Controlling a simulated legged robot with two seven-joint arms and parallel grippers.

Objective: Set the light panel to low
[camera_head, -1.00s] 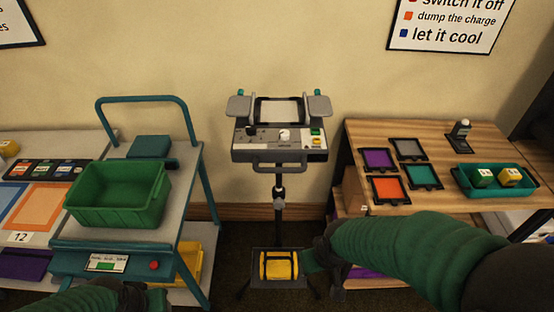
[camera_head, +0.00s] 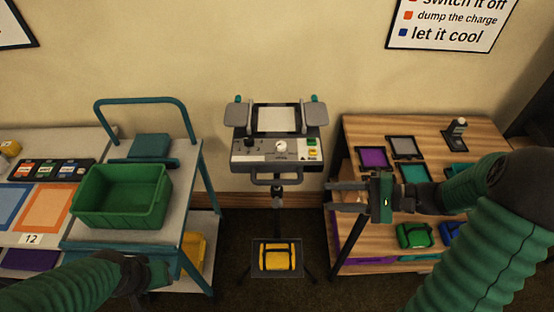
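The light panel (camera_head: 273,117) is a grey unit on a stand in the middle, with a white screen in a dark frame. Its front face has a white knob (camera_head: 281,146), a dark control at the left, and green and yellow buttons (camera_head: 312,147) at the right. The settings' labels are too small to read. My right gripper (camera_head: 332,196) is open and empty, its fingers pointing left, below and right of the panel, apart from it. My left gripper (camera_head: 160,273) is low at the left by the cart's front; its fingers cannot be made out.
A cart (camera_head: 196,195) with a green bin (camera_head: 122,194) stands at the left. A wooden table (camera_head: 360,133) with coloured square trays stands at the right, behind my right arm. A yellow bag (camera_head: 277,257) sits at the stand's base. Space in front of the panel is clear.

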